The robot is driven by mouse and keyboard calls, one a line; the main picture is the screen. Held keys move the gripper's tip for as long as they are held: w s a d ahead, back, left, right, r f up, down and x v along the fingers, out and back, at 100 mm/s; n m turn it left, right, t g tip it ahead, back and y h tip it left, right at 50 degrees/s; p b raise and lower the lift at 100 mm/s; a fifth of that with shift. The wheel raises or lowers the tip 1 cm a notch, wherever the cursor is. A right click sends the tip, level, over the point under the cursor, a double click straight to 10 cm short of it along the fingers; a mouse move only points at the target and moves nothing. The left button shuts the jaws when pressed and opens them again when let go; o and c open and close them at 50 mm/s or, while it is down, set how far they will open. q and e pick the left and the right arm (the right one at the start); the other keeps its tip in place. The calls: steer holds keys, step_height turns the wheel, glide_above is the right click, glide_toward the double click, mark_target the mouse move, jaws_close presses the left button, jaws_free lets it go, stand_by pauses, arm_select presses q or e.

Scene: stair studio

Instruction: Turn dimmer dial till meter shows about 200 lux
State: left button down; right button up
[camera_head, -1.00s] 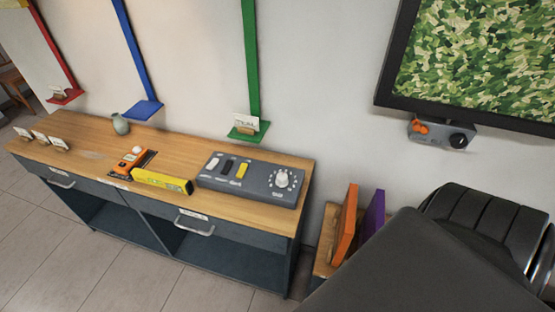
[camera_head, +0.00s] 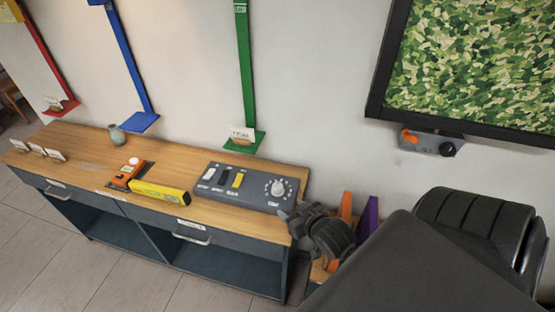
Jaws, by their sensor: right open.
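The grey control panel (camera_head: 225,187) lies on the wooden sideboard top, with a white round dial (camera_head: 276,188) at its right end and several slider switches at its left. An orange meter with a white dome (camera_head: 127,174) lies farther left on the same top; its reading is too small to make out. My right gripper (camera_head: 291,217) is open and empty at the right front end of the sideboard, just below and right of the dial and apart from it. My left gripper does not show.
A yellow tool (camera_head: 160,192) lies between meter and panel. A small vase (camera_head: 117,135) and white cards (camera_head: 37,150) stand farther left. Orange and purple boards (camera_head: 370,215) stand right of the sideboard. A grey box with a dark knob (camera_head: 447,150) hangs under the framed picture (camera_head: 475,65).

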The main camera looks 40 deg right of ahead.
mark_target(279, 187)
steer(key=shift+t+h, duration=0.3)
steer(key=shift+t, duration=0.5)
steer(key=w+d, duration=0.1)
steer(key=w, duration=0.2)
steer(key=w+d+f+p, duration=0.1)
steer(key=w, duration=0.3)
steer(key=w+d+f, duration=0.1)
steer(key=w, duration=0.3)
steer(key=shift+w+d+p, duration=0.2)
steer(key=shift+d+p, duration=0.05)
steer(key=shift+p, duration=0.15)
steer(key=c, duration=1)
